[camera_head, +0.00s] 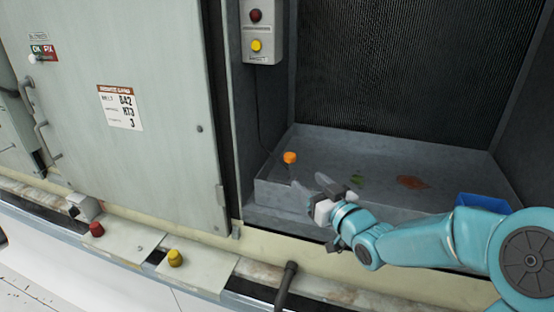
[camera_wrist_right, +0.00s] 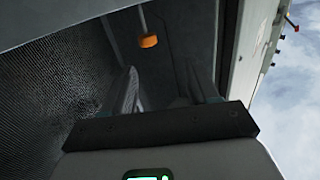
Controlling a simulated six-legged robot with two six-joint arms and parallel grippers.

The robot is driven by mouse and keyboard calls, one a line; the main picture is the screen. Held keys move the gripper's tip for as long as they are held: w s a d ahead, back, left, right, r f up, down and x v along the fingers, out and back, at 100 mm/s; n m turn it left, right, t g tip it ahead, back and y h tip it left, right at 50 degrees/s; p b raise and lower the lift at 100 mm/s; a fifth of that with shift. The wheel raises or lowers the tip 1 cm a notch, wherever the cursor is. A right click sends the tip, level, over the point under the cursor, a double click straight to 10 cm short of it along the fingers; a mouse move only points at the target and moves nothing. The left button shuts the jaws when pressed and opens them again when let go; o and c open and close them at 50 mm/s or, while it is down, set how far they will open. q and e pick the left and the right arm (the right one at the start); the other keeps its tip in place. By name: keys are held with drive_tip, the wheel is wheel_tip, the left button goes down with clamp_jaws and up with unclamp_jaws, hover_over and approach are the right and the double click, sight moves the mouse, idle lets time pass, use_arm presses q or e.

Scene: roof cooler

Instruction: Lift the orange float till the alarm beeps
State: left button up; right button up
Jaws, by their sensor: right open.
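The orange float (camera_head: 290,157) sits at the back left of the grey basin (camera_head: 262,190) inside the open cooler, at the lower end of a thin dark line. It also shows in the right wrist view (camera_wrist_right: 148,41), beyond the fingertips and apart from them. My right gripper (camera_head: 318,181) is open and empty over the basin's front, to the right of and nearer than the float. Its two fingers show in the right wrist view (camera_wrist_right: 165,85). The alarm box (camera_head: 262,32) hangs above, with a dark red lamp (camera_head: 255,15) and a yellow button (camera_head: 256,46). My left gripper is not in view.
A green leaf (camera_head: 357,181) and a brown-orange leaf (camera_head: 411,182) lie in the basin. A blue container (camera_head: 484,202) is partly behind my right arm. A closed panel door (camera_head: 150,180) stands at left. Red (camera_head: 97,229) and yellow (camera_head: 175,258) knobs sit on the front ledge.

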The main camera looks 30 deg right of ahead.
sight(287, 153)
drive_tip(key=shift+h, duration=0.5)
drive_tip(key=w+d+p, duration=0.1)
drive_tip(key=w, duration=0.4)
drive_tip(key=w+d+p, duration=0.1)
drive_tip(key=w+p, duration=0.1)
drive_tip(key=w, duration=0.3)
drive_tip(key=w+d+p, duration=0.1)
drive_tip(key=w, duration=0.4)
drive_tip(key=shift+w, duration=0.15)
